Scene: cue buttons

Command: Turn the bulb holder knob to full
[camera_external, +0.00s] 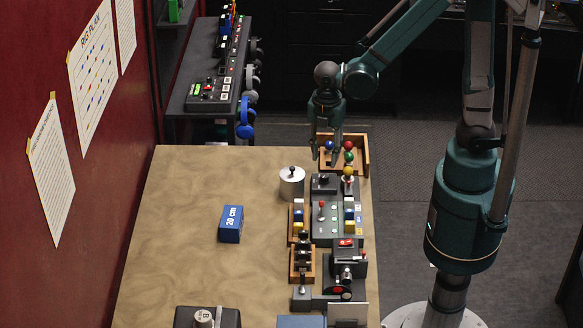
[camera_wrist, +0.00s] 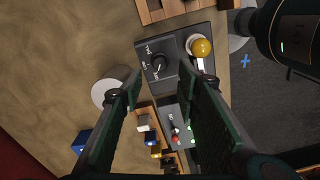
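The bulb holder (camera_wrist: 173,84) is a dark box with a round yellow bulb (camera_wrist: 201,47) and a black knob (camera_wrist: 158,64) beside it. Small white lettering surrounds the knob; its exact setting is too small to tell. In the external view the knob (camera_external: 323,180) sits on the box's left and the yellow bulb (camera_external: 348,171) on its right. My gripper (camera_external: 324,154) points down above and slightly behind the holder. It is open and empty, and in the wrist view the knob shows between its fingertips, apparently not touching them.
A metal cylinder (camera_external: 292,182) stands left of the holder. A wooden tray (camera_external: 362,158) with coloured balls lies behind it. A panel (camera_external: 325,228) with a red-topped lever and wooden block racks stand in front. A blue "20 cm" block (camera_external: 231,224) lies on the otherwise clear left tabletop.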

